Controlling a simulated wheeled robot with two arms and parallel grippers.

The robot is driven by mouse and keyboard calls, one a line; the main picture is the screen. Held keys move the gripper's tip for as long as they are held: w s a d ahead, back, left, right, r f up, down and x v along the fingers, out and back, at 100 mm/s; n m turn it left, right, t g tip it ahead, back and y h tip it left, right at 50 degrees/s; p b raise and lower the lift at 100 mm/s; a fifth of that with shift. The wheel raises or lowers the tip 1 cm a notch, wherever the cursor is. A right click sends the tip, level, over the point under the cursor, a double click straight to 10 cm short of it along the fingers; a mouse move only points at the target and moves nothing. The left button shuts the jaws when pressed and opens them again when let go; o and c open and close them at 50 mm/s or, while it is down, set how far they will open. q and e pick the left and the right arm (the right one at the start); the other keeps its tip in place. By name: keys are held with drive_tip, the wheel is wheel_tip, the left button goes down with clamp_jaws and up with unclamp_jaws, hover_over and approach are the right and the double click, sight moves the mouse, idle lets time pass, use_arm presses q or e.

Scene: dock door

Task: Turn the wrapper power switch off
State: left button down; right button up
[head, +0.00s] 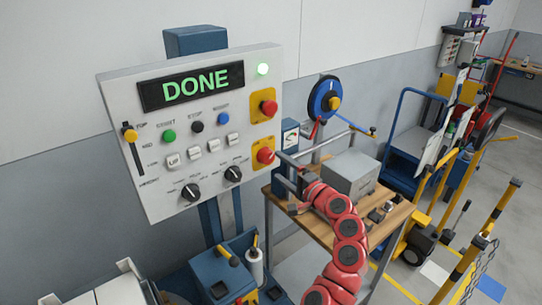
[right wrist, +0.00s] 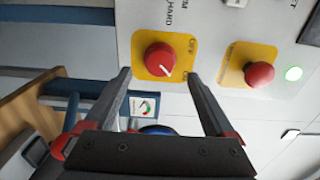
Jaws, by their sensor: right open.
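The wrapper power switch is a red rotary knob on a yellow plate (head: 264,153) at the lower right of the grey control panel (head: 215,130). In the right wrist view the knob (right wrist: 160,59) shows a white pointer mark slanting to the lower right, and an OFF label lies right of the knob. My right gripper (head: 284,167) is just in front of the knob. In the right wrist view its fingers (right wrist: 159,77) are open on either side of the knob's lower part, with nothing held. Whether they touch it I cannot tell. My left gripper is not in view.
A red mushroom button (head: 268,107) on another yellow plate sits above the switch. The panel display (head: 196,85) reads DONE and a green lamp (head: 263,69) is lit. A wooden-topped table (head: 365,214) with a grey box (head: 351,177) stands right of the panel.

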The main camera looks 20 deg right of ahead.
sight(269, 159)
drive_tip(key=p+x, duration=0.1)
drive_tip(key=x, duration=0.3)
drive_tip(key=shift+w+r, duration=0.1)
drive_tip(key=shift+w, duration=0.1)
drive_tip(key=shift+w+a, duration=0.2)
drive_tip(key=shift+w, duration=0.25)
